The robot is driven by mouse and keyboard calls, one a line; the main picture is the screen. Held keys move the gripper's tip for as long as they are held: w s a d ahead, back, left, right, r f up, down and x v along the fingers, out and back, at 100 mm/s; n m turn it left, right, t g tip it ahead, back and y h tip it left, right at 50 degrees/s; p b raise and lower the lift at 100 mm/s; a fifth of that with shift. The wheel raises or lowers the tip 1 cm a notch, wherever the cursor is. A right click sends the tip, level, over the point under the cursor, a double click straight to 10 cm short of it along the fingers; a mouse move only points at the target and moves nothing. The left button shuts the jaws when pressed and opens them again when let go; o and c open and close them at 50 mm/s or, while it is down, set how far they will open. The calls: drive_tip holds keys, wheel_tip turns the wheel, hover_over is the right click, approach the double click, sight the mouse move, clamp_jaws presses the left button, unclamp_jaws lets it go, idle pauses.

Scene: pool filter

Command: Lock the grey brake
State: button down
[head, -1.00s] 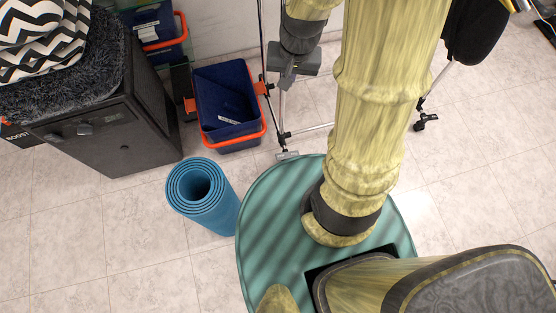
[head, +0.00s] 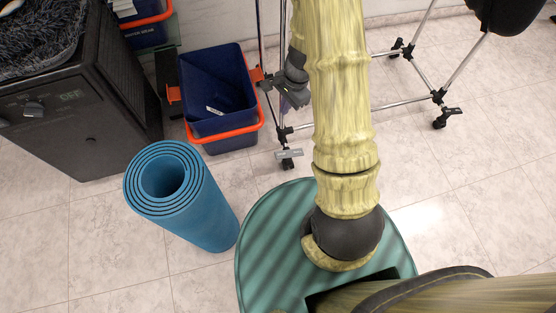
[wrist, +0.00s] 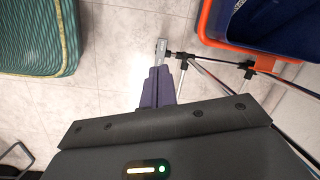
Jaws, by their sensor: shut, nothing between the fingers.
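The grey brake (head: 289,155) is a small flat pedal on the caster at the near foot of the metal rack, close to the floor. It also shows in the wrist view (wrist: 160,54), just beyond my fingertips. My gripper (wrist: 158,72) has purple fingers, shut with nothing between them, pointing at the brake's near end. In the head view my gripper (head: 299,98) is partly hidden by my arm and appears above the brake in the picture. I cannot tell whether the fingertips touch the brake.
Blue crates with orange rims (head: 222,95) stand left of the rack (head: 345,111). A rolled blue mat (head: 190,200) stands further left, near a dark cabinet (head: 75,100). Bare tile floor (head: 460,190) lies to the right.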

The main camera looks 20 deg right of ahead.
sight(276, 156)
wheel_tip(276, 156, down, 20)
drive_tip(key=w+d+m+b, duration=0.1)
drive_tip(key=m+b, duration=0.3)
drive_tip(key=b, duration=0.5)
drive_tip(key=shift+w+d+r+b, duration=0.2)
drive_tip(key=shift+w+d+b, duration=0.15)
drive_tip(key=shift+w, duration=0.15)
drive_tip(key=b+x, duration=0.4)
drive_tip(key=x, duration=0.3)
drive_tip(key=b+x, duration=0.5)
drive_tip(key=x, duration=0.2)
drive_tip(key=shift+s+a, duration=0.15)
drive_tip(key=shift+a, duration=0.1)
